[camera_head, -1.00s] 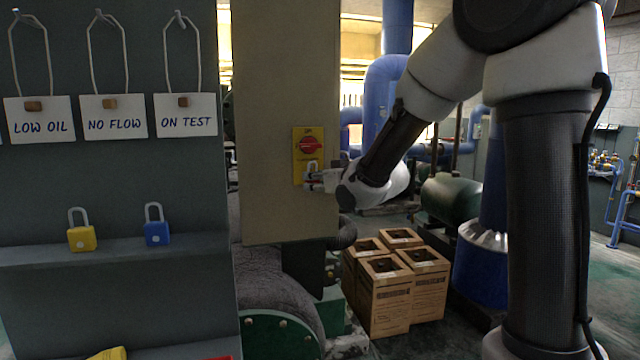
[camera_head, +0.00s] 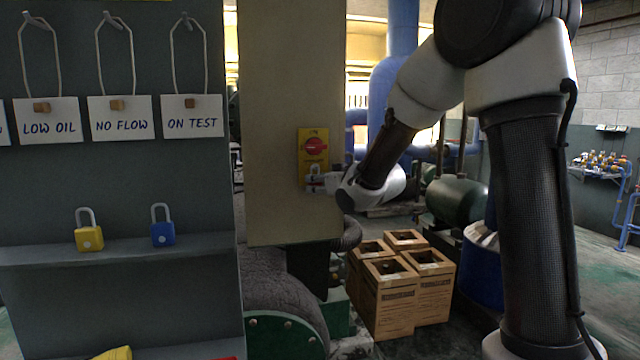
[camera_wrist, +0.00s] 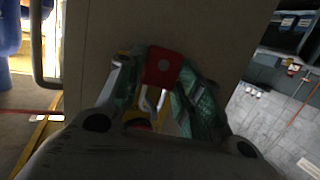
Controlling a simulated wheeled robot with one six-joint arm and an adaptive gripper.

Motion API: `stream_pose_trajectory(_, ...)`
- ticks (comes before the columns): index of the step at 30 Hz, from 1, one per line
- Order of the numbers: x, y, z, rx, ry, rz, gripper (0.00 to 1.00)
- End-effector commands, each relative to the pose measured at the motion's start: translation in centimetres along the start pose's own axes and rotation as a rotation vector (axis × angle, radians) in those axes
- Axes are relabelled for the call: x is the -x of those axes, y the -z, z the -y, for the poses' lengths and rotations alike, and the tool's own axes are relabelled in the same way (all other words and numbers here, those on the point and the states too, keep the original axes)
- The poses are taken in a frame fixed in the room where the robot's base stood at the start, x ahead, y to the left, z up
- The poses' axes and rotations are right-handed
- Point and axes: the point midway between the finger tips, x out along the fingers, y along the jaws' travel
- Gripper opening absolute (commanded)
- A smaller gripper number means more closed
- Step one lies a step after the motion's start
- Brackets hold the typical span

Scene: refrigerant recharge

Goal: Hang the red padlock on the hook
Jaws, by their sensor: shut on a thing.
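The red padlock (camera_wrist: 163,66) is between the fingers of my gripper (camera_wrist: 160,92) in the wrist view, with its pale metal shackle pointing down in that picture. In the head view, my gripper (camera_head: 322,183) is at the lower part of a yellow plate with a red rotary switch (camera_head: 314,146) on a beige cabinet. A pale shackle shows there; I cannot tell whether it touches the plate. Hooks at the top of the grey board (camera_head: 188,18) carry wire loops with tags. I see no empty hook.
A yellow padlock (camera_head: 89,237) and a blue padlock (camera_head: 162,232) stand on the board's shelf (camera_head: 120,250). Tags read LOW OIL, NO FLOW (camera_head: 121,120) and ON TEST. Several cardboard boxes (camera_head: 390,300) stand on the floor below my arm. The beige cabinet (camera_head: 285,80) adjoins the board.

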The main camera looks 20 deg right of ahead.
Motion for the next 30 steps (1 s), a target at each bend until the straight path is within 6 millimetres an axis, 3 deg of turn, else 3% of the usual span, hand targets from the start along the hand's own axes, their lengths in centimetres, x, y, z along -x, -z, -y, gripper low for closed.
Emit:
stream_pose_trajectory(7, 0.0, 0.0, 0.0, 0.0, 0.0, -0.001, 0.16)
stream_pose_trajectory(8, 0.0, 0.0, 0.0, 0.0, 0.0, -0.001, 0.41)
stream_pose_trajectory(11, 0.0, 0.0, 0.0, 0.0, 0.0, 0.0, 0.59)
stream_pose_trajectory(23, 0.5, 0.0, 0.0, -0.001, -0.001, 0.0, 0.6)
stream_pose_trajectory(30, 5.0, 0.1, -0.1, 0.0, -0.003, -0.002, 0.6)
